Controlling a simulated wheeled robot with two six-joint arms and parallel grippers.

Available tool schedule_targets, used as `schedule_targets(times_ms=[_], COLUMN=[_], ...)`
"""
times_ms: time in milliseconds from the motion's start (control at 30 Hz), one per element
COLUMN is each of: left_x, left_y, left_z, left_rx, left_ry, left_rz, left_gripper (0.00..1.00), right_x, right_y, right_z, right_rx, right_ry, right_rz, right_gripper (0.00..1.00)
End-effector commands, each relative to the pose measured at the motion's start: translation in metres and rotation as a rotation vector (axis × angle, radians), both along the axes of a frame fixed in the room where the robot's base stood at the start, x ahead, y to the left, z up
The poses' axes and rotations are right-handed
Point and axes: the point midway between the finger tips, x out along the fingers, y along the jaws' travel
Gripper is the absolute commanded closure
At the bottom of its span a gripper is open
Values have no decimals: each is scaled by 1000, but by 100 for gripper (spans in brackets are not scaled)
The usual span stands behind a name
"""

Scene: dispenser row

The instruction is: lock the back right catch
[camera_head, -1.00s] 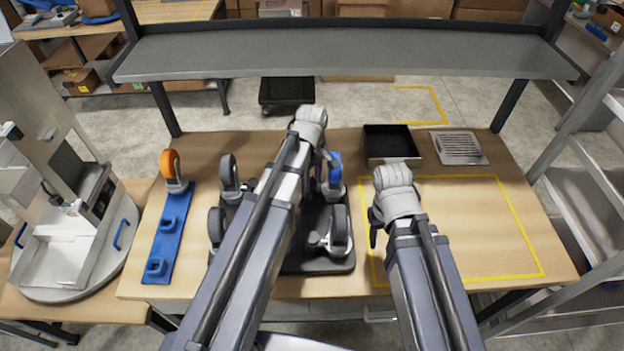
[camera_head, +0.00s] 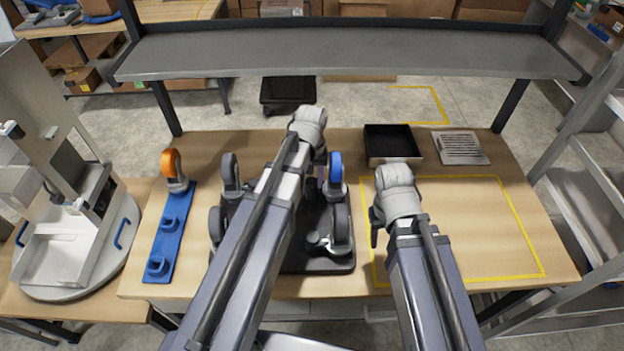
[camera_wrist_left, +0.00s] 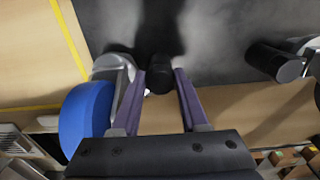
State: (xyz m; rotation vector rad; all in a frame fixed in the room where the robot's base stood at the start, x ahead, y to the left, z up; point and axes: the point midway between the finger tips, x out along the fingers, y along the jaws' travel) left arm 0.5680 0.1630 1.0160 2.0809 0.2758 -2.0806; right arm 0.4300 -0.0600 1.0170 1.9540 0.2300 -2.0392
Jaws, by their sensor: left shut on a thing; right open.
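A dark base plate (camera_head: 315,262) lies on the table with several casters on it. The back right caster has a blue wheel (camera_head: 336,168), which also shows in the left wrist view (camera_wrist_left: 86,120) beside a grey fork (camera_wrist_left: 114,68). My left gripper (camera_head: 314,182) is down just left of this caster. In the left wrist view its purple fingers (camera_wrist_left: 160,95) are shut on a black catch (camera_wrist_left: 160,76) next to the fork. My right gripper (camera_head: 376,225) is open and empty over the table, right of the plate; its fingers are mostly hidden.
A blue rail (camera_head: 168,236) with an orange wheel (camera_head: 172,164) lies left of the plate. A black tray (camera_head: 392,160) and a slotted metal plate (camera_head: 460,147) stand at the back right. The yellow-outlined area is clear. A grey shelf (camera_head: 345,53) spans above the table's back.

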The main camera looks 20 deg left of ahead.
Motion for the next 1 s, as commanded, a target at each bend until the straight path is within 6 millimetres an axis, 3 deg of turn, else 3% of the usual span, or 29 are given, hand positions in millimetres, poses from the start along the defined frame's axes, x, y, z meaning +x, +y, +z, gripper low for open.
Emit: schedule_targets(times_ms=[600,1000], left_x=[0,0], left_y=[3,5], left_z=[0,0], left_rx=[0,0], left_ry=[0,1], left_rz=[-549,-744], left_gripper=[100,100], right_x=[0,0], right_y=[0,0], right_z=[0,0], right_rx=[0,0], right_ry=[0,0], right_rz=[0,0], right_gripper=[50,50])
